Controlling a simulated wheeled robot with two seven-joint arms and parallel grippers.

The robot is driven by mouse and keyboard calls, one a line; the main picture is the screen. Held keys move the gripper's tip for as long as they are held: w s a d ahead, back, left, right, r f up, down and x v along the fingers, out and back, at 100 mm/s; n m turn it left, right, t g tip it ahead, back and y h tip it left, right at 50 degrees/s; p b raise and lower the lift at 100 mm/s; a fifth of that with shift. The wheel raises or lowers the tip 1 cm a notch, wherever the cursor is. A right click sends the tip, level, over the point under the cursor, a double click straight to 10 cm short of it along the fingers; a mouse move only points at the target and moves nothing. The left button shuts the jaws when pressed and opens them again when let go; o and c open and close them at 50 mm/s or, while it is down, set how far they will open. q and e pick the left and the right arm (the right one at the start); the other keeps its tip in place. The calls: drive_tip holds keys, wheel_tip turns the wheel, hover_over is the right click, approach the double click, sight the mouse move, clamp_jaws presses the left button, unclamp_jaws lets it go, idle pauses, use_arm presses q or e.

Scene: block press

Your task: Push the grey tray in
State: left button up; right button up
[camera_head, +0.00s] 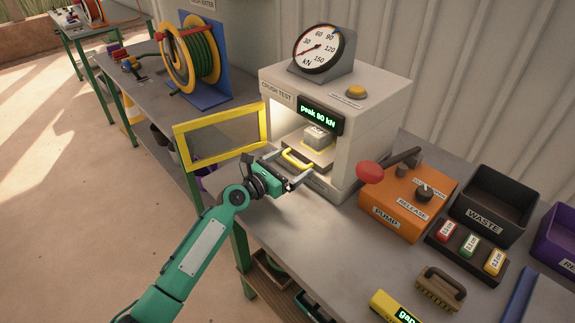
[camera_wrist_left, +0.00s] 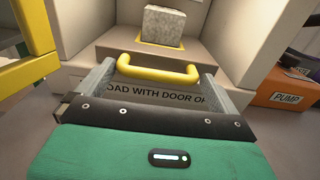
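The grey tray (camera_head: 322,157) lies in the lit chamber of the crush press (camera_head: 350,100), with its yellow handle (camera_head: 294,160) facing out. A grey block (camera_head: 319,136) sits on it, on a yellow-marked square. The block (camera_wrist_left: 163,25) and the handle (camera_wrist_left: 157,70) also show in the left wrist view. My left gripper (camera_head: 287,170) is at the chamber mouth, fingers spread apart, one on each side of the handle. Nothing is visibly clamped between them. I cannot tell whether the gripper touches the handle. My right gripper is not in view.
The yellow-framed press door (camera_head: 222,137) stands open left of my gripper. An orange pump box (camera_head: 408,200) with a red-knobbed lever is to the right. A waste bin (camera_head: 495,203), coloured weights (camera_head: 470,245) and a brush (camera_head: 441,288) lie beyond.

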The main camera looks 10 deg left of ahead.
use_arm(q)
drive_tip(key=shift+s, duration=0.1)
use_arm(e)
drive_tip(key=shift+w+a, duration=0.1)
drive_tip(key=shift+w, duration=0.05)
use_arm(q)
drive_tip(key=b+v, duration=0.1)
drive_tip(key=v, duration=1.1)
drive_tip(key=shift+s+a+f, duration=0.1)
drive_tip(key=shift+s+a, duration=0.05)
drive_tip(key=shift+a, duration=0.05)
drive_tip(key=shift+s+a, duration=0.3)
drive_tip(key=shift+s, duration=0.1)
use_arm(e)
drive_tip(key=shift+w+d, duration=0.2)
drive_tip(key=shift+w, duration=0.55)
